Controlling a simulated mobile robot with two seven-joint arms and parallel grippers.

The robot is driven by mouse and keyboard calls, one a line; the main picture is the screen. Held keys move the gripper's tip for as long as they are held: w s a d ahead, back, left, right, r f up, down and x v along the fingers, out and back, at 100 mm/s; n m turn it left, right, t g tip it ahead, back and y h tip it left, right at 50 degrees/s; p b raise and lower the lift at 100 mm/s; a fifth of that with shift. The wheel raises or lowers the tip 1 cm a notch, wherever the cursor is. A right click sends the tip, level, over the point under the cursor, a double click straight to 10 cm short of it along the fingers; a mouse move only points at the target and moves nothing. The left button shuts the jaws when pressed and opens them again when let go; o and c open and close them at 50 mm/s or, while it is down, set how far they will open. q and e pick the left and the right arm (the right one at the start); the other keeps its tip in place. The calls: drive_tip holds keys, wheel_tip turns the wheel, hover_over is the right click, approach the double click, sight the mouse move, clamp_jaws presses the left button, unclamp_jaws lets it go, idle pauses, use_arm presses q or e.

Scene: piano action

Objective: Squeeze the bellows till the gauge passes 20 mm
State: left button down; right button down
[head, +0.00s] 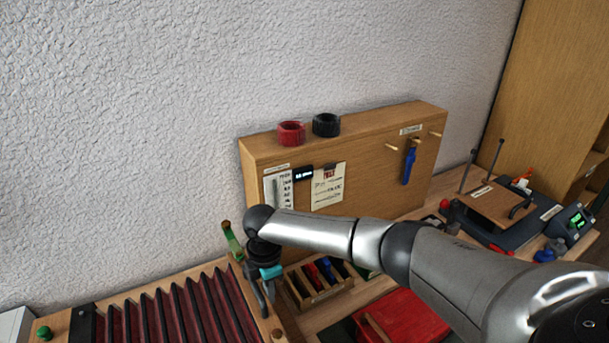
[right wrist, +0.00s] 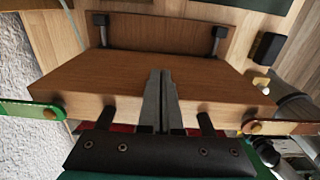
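The bellows (head: 175,312) lies at the lower left of the head view, with dark red pleats spread apart and a wooden end board (head: 248,305) at its right. My right gripper (head: 264,308) points down at that board. In the right wrist view its fingers (right wrist: 161,100) are together, in front of a wooden board (right wrist: 95,85), with nothing visible between them. I cannot tell whether they touch the board. The gauge has a scale card (head: 278,187) and a small lit display (head: 303,173) on the upright wooden panel (head: 375,165); its reading is too small to make out. My left gripper is out of view.
A divided wooden tray (head: 318,297) and a red box (head: 408,325) lie right of the bellows, partly behind my right arm. Red (head: 291,133) and black (head: 326,125) rolls sit on the panel. A blue tool (head: 408,166) hangs on it. Fixtures crowd the far right.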

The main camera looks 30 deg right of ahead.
drive_tip(key=shift+s+d, duration=0.1)
drive_tip(key=shift+d, duration=1.3)
drive_tip(key=shift+r, duration=0.1)
wheel_tip(320, 180, up, 8)
drive_tip(key=p, duration=0.6)
drive_tip(key=shift+p, duration=0.4)
